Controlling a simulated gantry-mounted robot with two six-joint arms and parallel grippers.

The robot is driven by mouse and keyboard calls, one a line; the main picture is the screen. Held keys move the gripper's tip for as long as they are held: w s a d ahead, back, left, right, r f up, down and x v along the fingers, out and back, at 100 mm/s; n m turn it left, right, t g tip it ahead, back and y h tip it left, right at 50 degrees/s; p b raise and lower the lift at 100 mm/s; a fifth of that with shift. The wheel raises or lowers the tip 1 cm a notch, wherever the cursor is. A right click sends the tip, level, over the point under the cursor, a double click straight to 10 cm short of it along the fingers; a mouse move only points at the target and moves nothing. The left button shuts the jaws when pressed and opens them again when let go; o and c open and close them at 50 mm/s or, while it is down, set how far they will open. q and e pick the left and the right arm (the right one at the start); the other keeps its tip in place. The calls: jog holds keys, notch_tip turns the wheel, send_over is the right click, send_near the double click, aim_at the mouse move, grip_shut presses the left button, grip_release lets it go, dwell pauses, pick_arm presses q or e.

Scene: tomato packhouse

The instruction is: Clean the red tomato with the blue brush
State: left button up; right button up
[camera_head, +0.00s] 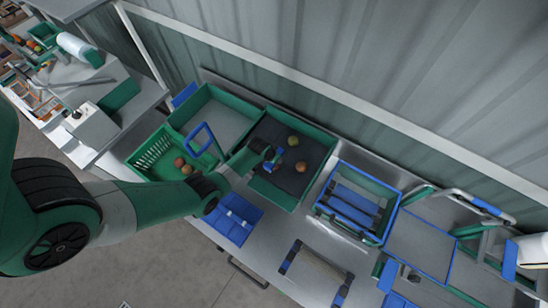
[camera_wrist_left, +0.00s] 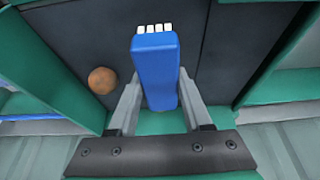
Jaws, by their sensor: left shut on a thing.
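My left gripper (camera_head: 262,161) reaches over a green crate with a dark lining (camera_head: 316,138). It is shut on the blue brush (camera_wrist_left: 156,65), whose white bristles point away from the fingers in the left wrist view. An orange-red tomato (camera_head: 301,167) lies on the dark lining to the right of the brush, apart from it. A yellow-green tomato (camera_head: 293,141) lies farther back. A small reddish patch shows beside the brush, partly hidden. In the wrist view one orange-brown tomato (camera_wrist_left: 102,80) lies left of the brush, not touching it. My right gripper is not in view.
An empty green crate (camera_head: 240,103) stands beside the lined one. A green basket (camera_head: 140,161) holds several reddish tomatoes. A blue-rimmed crate (camera_head: 384,237) stands right. The lined crate's walls surround my gripper.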

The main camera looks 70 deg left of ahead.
pick_arm(q)
jog(key=shift+w, duration=0.1)
jog(key=shift+w+a+f+b, duration=0.15)
jog(key=shift+w+a+b, duration=0.45)
jog(key=shift+w+b, duration=0.2)
jog(key=shift+s, duration=0.1)
jog(key=shift+s+d+p, duration=0.3)
jog(key=shift+s+p, duration=0.05)
jog(key=shift+p, duration=0.25)
grip_shut()
jog(key=shift+s+d+p, duration=0.4)
jog(key=shift+s+p, duration=0.2)
jog(key=shift+s+d+p, duration=0.4)
jog(key=shift+s+p, duration=0.15)
jog(key=shift+s, duration=0.05)
jog(key=shift+s+d, duration=0.2)
jog(key=shift+s, duration=0.05)
